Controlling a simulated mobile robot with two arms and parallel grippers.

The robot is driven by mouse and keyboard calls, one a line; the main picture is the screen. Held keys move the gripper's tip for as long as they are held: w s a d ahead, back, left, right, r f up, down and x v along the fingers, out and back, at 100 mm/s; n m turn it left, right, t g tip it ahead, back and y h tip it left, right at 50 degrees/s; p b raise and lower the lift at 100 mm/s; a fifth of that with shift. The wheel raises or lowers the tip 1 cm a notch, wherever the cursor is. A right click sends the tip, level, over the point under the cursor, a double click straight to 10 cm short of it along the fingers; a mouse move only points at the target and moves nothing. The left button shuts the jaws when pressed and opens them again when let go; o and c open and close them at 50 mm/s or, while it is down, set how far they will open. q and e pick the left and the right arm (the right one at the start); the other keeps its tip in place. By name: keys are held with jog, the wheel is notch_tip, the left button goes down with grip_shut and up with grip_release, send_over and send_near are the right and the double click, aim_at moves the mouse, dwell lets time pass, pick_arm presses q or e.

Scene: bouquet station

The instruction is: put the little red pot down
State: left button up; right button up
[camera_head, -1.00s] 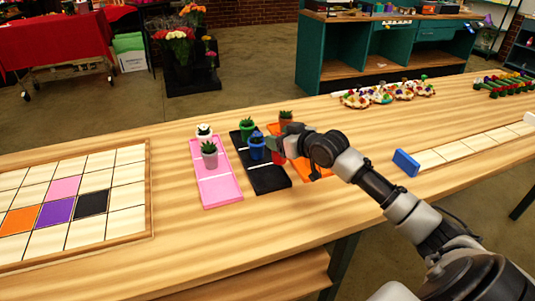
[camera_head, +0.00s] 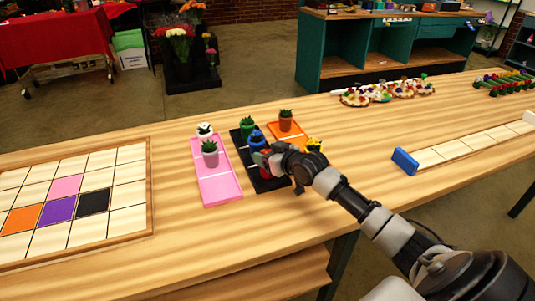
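The little red pot (camera_head: 264,171) shows as a small patch of red at the tip of my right gripper (camera_head: 268,160), over the near part of the black tray (camera_head: 273,183). The gripper appears shut on it and hides most of it. I cannot tell whether the pot touches the tray. Just behind it on the black tray stand a blue pot (camera_head: 257,144) and a green pot (camera_head: 247,127). My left gripper is not in view.
Right is an orange tray (camera_head: 276,128) with an orange pot (camera_head: 286,124) and a yellow-flowered plant (camera_head: 314,145). A tiled board (camera_head: 152,200) lies far left.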

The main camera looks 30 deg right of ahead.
jog(key=o, duration=0.4)
jog(key=shift+v, duration=6.05)
